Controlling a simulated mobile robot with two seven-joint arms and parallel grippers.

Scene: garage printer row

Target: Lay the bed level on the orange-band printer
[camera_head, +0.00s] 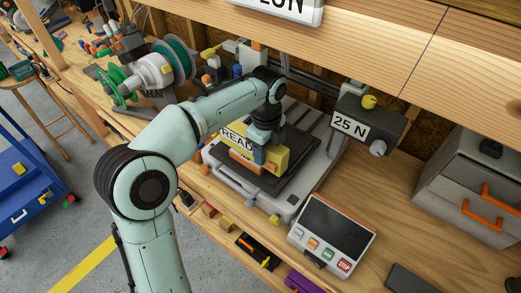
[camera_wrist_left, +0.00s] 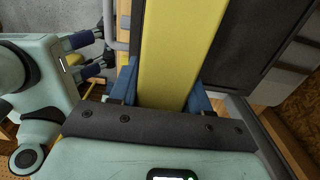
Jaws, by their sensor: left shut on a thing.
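My left gripper (camera_head: 267,150) is shut on the yellow bed level (camera_head: 281,160). It holds it over the dark bed (camera_head: 299,148) of the grey printer (camera_head: 329,149). A white label reading "READ" shows beside the gripper, partly hidden. An orange strip (camera_head: 244,164) shows just below the level. I cannot tell whether the level touches the bed. In the left wrist view the yellow level (camera_wrist_left: 175,50) runs between my blue fingers, with the dark bed (camera_wrist_left: 262,35) to its right. My right gripper (camera_wrist_left: 103,50) is at the left of that view, its blue fingers apart and empty.
A printer head marked "25 N" (camera_head: 352,122) hangs at the right of the bed. A control panel with a STOP button (camera_head: 333,231) stands in front. A drawer cabinet (camera_head: 470,190) is at the right. Green spools (camera_head: 174,65) stand at the left. Small blocks lie along the front edge.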

